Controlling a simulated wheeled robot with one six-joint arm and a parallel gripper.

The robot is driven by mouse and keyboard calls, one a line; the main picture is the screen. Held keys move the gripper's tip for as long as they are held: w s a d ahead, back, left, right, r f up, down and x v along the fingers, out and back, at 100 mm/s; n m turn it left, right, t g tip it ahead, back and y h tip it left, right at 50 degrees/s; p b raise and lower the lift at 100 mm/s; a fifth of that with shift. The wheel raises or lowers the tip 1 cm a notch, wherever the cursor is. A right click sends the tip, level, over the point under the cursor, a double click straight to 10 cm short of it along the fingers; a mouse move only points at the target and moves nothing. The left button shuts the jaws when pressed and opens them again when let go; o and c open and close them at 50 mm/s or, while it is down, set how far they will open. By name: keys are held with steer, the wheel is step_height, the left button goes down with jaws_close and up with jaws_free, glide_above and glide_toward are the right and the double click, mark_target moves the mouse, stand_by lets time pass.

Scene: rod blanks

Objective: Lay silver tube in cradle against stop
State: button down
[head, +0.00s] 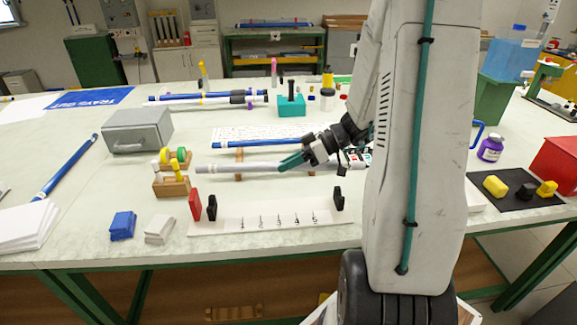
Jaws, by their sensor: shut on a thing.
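The silver tube (225,169) lies level across the middle of the table, over or on a wooden rack (239,156); I cannot tell whether it touches the wood. My gripper (290,163) has teal fingers shut on the tube right of its middle. Nearer the front, a white numbered board (265,222) carries two black uprights, one at left (212,207) and one at right (339,198), which look like the cradle. A red plate (195,204), seemingly the stop, stands just left of the left upright. No tube lies across the uprights.
A blue-and-white tube (262,143) lies behind the silver one. Blue (122,226) and grey (159,230) blocks sit left of the board. A grey box (137,131) stands at back left.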

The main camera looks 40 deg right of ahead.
steer(key=shift+s+a+n+g+y, duration=0.3)
steer(key=shift+s+a+n, duration=0.15)
steer(key=shift+s, duration=0.15)
steer(key=shift+f, duration=3.85)
steer(key=shift+s+a+f, duration=0.15)
steer(key=shift+s+f, duration=0.1)
steer(key=shift+f, duration=0.25)
steer(key=c, duration=1.1)
jaws_free()
steer(key=v, duration=0.8)
steer(key=shift+w+r, duration=0.15)
steer(key=shift+r, duration=0.15)
